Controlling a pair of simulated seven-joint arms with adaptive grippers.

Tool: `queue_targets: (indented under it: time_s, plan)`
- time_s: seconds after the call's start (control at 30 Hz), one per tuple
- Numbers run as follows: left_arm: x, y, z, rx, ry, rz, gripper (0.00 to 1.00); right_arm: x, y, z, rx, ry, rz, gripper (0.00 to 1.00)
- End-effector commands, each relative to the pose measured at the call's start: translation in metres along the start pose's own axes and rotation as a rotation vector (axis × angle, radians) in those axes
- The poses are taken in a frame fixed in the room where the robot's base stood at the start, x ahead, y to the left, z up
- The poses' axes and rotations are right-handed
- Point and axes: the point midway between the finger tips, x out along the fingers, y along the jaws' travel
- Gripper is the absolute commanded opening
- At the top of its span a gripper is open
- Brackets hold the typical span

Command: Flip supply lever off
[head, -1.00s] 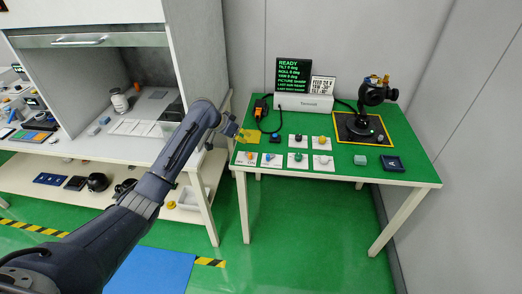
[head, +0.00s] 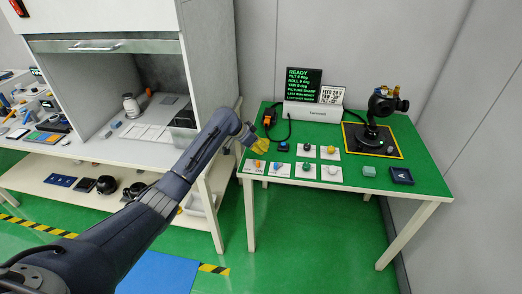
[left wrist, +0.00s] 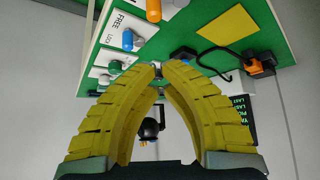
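The orange supply lever (head: 257,163) sits on a white plate marked OFF and ON at the green table's front left corner. In the left wrist view, an orange lever handle (left wrist: 153,10) shows at the top edge, cut off by the frame. My left gripper (head: 252,142) is over the table's left side, behind and above the lever plate, apart from it. In the left wrist view, the yellow fingers of my left gripper (left wrist: 157,68) arch together and their tips meet, with nothing clearly held. The lever's exact tilt is too small to tell. My right gripper is out of view.
A blue lever (head: 276,166) on a plate marked FREE and LOCK stands beside the supply lever. Several other knob plates follow to the right. An orange connector (left wrist: 253,65) and a yellow sheet (left wrist: 228,25) lie near the gripper. A camera gimbal (head: 372,125) stands at the back right.

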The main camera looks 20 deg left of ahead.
Motion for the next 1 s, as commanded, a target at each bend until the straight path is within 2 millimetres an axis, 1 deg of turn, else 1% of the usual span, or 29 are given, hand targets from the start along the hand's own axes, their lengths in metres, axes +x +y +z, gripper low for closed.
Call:
queue_targets:
  time_s: [0.03, 0.2, 0.3, 0.63, 1.0]
  plan:
    - [0.009, 0.002, 0.0, -0.003, -0.001, 0.004, 0.0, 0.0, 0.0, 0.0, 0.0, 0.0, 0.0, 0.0]
    - [0.038, 0.002, 0.0, -0.003, -0.002, 0.004, 0.0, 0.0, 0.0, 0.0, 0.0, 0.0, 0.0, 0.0]
    - [0.052, 0.001, -0.001, -0.002, -0.001, 0.002, 0.0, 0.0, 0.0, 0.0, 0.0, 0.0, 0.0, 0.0]
    - [0.084, 0.001, 0.0, -0.001, -0.001, 0.002, 0.0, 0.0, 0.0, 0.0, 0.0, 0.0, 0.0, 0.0]
    - [0.066, 0.0, 0.023, 0.0, -0.001, -0.001, 0.0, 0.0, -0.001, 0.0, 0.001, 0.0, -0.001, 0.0]
